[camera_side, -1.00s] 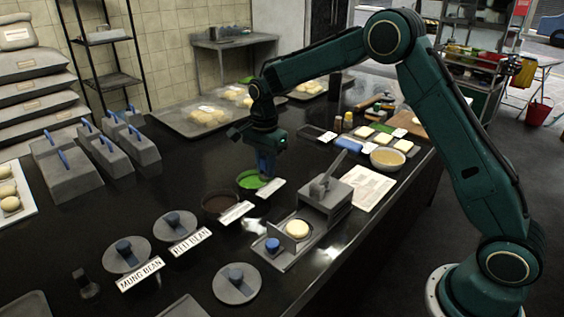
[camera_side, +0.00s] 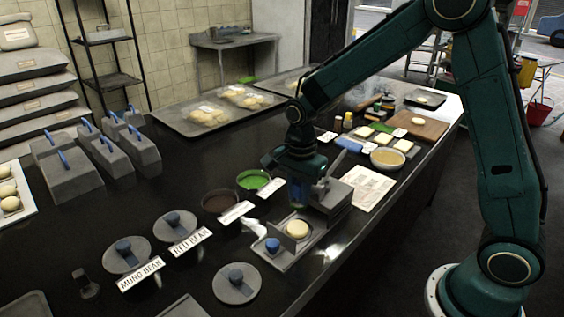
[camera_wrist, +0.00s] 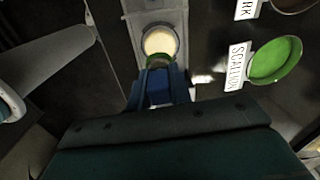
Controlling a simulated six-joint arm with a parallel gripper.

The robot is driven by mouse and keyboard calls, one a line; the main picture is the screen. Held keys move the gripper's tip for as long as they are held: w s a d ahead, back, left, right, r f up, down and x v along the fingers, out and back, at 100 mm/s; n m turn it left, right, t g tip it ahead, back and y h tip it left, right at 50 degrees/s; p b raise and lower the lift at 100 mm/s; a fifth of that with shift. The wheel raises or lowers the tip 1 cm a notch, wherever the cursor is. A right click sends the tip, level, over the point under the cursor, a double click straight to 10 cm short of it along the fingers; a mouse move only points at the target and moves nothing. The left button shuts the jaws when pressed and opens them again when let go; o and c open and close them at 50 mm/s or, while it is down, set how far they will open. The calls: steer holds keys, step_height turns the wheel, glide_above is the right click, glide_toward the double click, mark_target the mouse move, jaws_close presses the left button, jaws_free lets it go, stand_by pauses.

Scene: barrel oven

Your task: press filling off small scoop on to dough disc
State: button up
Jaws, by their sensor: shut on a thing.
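The pale round dough disc (camera_side: 297,229) lies on the grey press plate (camera_side: 275,255); it also shows in the wrist view (camera_wrist: 159,42). My gripper (camera_side: 297,200) is above and just behind the disc in the side view. In the wrist view my gripper (camera_wrist: 158,88) is shut on the blue handle of the small scoop (camera_wrist: 158,87). The scoop's end, with green filling (camera_wrist: 158,60), overlaps the near edge of the disc in that view. I cannot tell whether it touches the dough. In the side view the scoop is mostly hidden by the fingers.
The green scallion bowl (camera_side: 253,181) and a dark bowl (camera_side: 218,201) stand left of my gripper, with labels in front. The press's grey lever block (camera_side: 338,197) stands close on the right. Blue-knobbed lids (camera_side: 236,284) lie nearer the camera.

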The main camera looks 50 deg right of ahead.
steer(key=shift+f, duration=0.15)
steer(key=shift+f, duration=2.85)
steer(key=shift+f, duration=0.55)
steer(key=shift+r, duration=0.1)
steer(key=shift+r, duration=3.45)
steer(key=shift+w+r, duration=0.1)
steer(key=shift+r, duration=0.05)
